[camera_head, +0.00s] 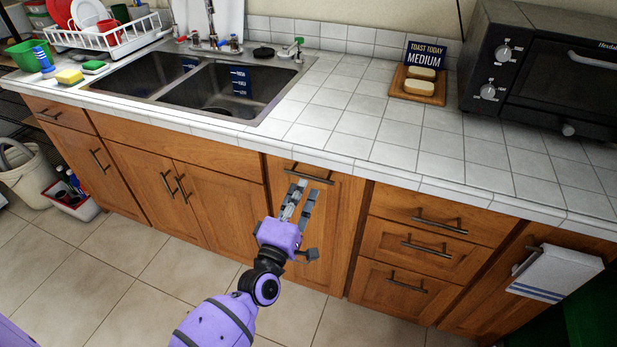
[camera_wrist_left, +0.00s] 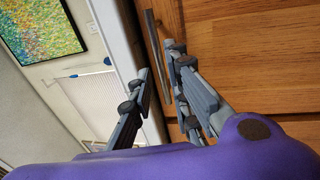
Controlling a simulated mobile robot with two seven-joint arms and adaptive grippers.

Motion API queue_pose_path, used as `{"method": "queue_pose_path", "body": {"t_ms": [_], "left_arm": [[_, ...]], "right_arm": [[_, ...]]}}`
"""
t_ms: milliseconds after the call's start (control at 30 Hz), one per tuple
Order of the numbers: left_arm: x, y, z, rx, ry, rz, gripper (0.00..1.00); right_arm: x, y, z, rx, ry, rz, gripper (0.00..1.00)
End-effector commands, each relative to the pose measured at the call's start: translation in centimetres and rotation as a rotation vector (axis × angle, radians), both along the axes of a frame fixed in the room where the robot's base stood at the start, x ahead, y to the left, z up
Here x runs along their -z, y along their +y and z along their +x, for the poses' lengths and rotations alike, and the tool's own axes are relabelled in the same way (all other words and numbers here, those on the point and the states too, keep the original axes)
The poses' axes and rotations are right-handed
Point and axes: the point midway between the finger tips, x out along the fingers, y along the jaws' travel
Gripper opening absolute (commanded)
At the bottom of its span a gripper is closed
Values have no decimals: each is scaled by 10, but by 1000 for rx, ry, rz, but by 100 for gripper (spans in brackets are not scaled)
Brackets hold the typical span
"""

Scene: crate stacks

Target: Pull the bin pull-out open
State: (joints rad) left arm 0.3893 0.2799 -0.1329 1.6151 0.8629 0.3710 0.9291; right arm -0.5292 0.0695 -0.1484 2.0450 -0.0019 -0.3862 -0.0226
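The bin pull-out (camera_head: 338,222) is the tall wooden front right of the sink cabinet, flush with its neighbours and shut. Its horizontal metal bar handle (camera_head: 309,174) runs along the top; the handle also shows in the left wrist view (camera_wrist_left: 156,50). My left gripper (camera_head: 305,190) is in front of the panel, just below the handle in the head view. In the left wrist view my left gripper (camera_wrist_left: 161,62) has its fingers apart, with the bar showing between and beyond the tips. I cannot tell whether they touch it. My right gripper is not in view.
The tiled counter edge (camera_head: 371,171) overhangs the fronts. Sink cabinet doors (camera_head: 200,212) are left, a drawer stack (camera_head: 415,247) is right, then a towel (camera_head: 557,273) on a handle. The tiled floor (camera_head: 180,270) in front is clear; a white bucket (camera_head: 28,178) stands far left.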

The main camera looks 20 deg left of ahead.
Motion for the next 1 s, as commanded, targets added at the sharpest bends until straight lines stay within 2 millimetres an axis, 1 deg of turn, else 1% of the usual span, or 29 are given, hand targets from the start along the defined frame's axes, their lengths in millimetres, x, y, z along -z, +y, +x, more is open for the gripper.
{"method": "queue_pose_path", "body": {"t_ms": [33, 100, 233, 333, 467, 667, 800, 1000], "left_arm": [[-5, -1, 10, 0, -4, 0, 17], [-7, -1, 22, 0, -3, 1, 17], [-10, -2, 39, 0, -2, 3, 17], [-10, -2, 47, 0, 0, 4, 17], [-11, -2, 51, 0, 1, 4, 17], [-10, -2, 51, 0, 2, 4, 17], [-10, -2, 51, 1, 1, 4, 0], [-10, -2, 51, 1, 2, 4, 0]], "right_arm": [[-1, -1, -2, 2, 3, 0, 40], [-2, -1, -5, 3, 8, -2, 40], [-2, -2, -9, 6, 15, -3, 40], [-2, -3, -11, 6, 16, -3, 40], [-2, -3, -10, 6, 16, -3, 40], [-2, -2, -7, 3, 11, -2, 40], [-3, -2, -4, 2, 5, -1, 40], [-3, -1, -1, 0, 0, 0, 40]]}}
